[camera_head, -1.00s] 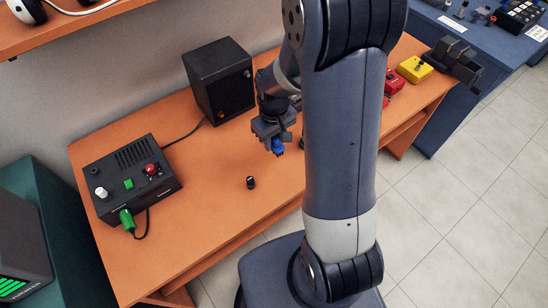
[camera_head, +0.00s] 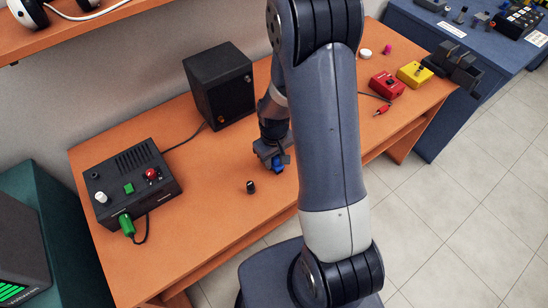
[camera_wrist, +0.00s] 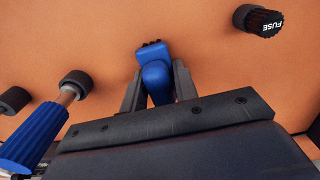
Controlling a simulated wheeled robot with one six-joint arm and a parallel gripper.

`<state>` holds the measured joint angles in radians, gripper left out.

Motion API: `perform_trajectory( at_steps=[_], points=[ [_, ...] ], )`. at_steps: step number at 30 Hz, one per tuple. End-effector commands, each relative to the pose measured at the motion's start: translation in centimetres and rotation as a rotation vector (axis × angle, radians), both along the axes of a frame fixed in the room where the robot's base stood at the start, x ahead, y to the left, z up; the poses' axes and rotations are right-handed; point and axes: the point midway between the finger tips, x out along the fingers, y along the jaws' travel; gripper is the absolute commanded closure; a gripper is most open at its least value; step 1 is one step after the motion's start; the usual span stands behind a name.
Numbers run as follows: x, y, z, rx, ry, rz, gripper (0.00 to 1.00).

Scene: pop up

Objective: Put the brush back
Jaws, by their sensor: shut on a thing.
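I cannot tell whether the bristles touch the table.
A black cap (camera_head: 251,187) stands left of my gripper; in the wrist view this cap (camera_wrist: 258,20) reads "FUSE". A black control box (camera_head: 135,180) and speaker (camera_head: 219,85) stand further left. Red (camera_head: 387,85) and yellow (camera_head: 413,74) boxes are at the right. The front table area is clear.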

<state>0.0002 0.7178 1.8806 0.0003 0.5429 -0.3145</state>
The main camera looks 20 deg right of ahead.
Motion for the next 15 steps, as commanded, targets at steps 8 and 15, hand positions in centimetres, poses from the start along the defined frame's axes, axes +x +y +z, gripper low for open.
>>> perform_trajectory(
  at_steps=[8, 15],
  points=[
    [0.0, 0.0, -0.08, 0.0, 0.0, 0.0, 0.51],
    [0.0, 0.0, -0.04, 0.0, 0.0, 0.0, 0.5]
  ],
)
